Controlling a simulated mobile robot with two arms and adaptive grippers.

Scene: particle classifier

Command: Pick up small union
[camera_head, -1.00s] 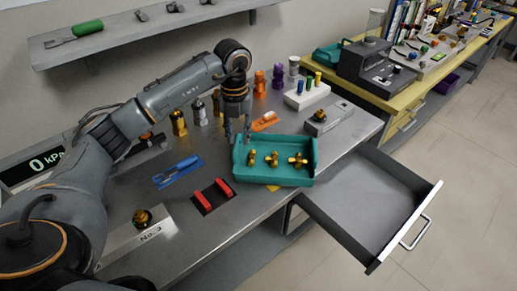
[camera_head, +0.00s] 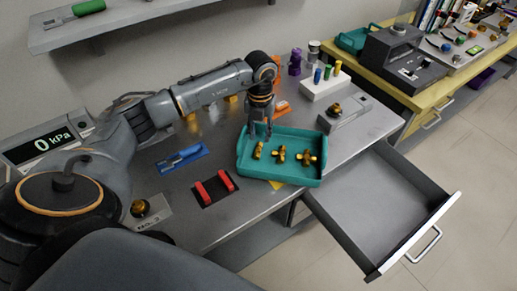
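A teal tray (camera_head: 300,180) on the metal bench holds three brass fittings. The left one (camera_head: 258,150) is a short straight piece, probably the small union. The middle fitting (camera_head: 280,154) and the larger, cross-shaped right fitting (camera_head: 307,158) lie beside it. My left gripper (camera_head: 260,136) points down over the tray's back left part, just above and behind the left fitting. Its fingers look apart with nothing between them. I cannot tell if a fingertip touches the tray's back wall. My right gripper is out of view.
An open drawer (camera_head: 375,205) juts out right of the tray. A blue tool holder (camera_head: 182,160) and red rails (camera_head: 214,187) lie to the left. A white block with coloured pegs (camera_head: 325,85) and a grey fixture (camera_head: 345,113) stand behind right.

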